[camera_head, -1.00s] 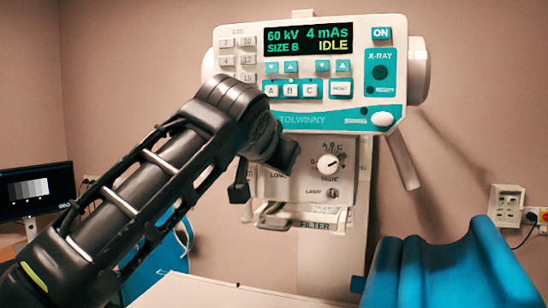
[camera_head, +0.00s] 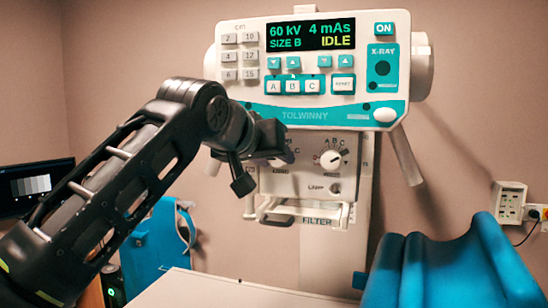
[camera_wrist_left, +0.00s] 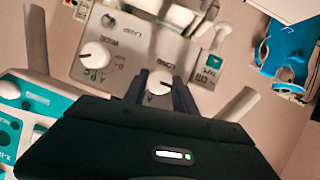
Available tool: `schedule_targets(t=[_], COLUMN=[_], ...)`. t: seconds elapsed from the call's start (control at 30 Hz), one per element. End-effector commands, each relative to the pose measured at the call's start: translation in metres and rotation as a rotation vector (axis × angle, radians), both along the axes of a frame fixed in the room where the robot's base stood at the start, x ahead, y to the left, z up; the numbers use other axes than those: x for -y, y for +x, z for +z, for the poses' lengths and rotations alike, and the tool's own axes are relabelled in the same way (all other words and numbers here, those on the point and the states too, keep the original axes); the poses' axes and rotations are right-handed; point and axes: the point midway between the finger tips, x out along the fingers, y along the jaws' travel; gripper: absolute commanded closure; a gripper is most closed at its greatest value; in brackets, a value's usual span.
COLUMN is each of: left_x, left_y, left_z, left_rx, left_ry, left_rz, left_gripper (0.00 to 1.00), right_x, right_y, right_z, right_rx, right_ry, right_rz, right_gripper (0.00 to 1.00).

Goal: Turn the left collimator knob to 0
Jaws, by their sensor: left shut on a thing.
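The left collimator knob (camera_wrist_left: 159,81), white, sits on the collimator's grey front panel beside the label LONG. In the wrist view it is between the two dark fingers of my left gripper (camera_wrist_left: 160,90), which is shut on it. In the head view my left gripper (camera_head: 284,150) reaches the panel's upper left and hides most of this knob, so its pointer and scale cannot be read. The right knob (camera_head: 331,160), white with a dark pointer, is free; it also shows in the wrist view (camera_wrist_left: 95,55). My right gripper is not in view.
The control console (camera_head: 310,114) with its IDLE display is just above the gripper. A small LAMP switch (camera_head: 335,188) and a FILTER rail (camera_head: 305,212) are below the knobs. A blue cradle (camera_head: 450,265) stands at lower right, a monitor (camera_head: 35,188) at left.

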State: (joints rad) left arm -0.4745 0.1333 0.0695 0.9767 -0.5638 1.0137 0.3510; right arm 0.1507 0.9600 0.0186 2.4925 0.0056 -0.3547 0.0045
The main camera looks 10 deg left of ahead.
Motion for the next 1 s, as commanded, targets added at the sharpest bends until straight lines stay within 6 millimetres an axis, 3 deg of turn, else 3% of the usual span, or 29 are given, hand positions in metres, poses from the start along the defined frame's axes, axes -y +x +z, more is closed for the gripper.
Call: schedule_targets(t=[0.2, 0.23, 0.3, 0.67, 1.0], left_x=[0.001, 0.001, 0.001, 0.0, -0.008], left_y=[0.0, 0.0, 0.0, -0.004, -0.05], left_z=[-0.004, -0.004, -0.003, 0.001, 0.019], left_rx=[-0.009, -0.01, -0.008, -0.002, -0.002], left_ry=[0.002, 0.002, 0.002, 0.001, 0.0], left_rz=[-0.001, -0.001, -0.001, -0.001, -0.003], left_gripper=[1.0, 0.64, 0.59, 0.58, 0.58], right_x=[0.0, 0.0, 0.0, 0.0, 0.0], right_y=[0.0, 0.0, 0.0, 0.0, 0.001], right_z=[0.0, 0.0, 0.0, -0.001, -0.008], right_rx=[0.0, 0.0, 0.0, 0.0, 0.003], right_ry=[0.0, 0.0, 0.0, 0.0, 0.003], right_rz=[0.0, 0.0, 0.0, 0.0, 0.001], right_gripper=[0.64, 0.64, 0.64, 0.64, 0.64])
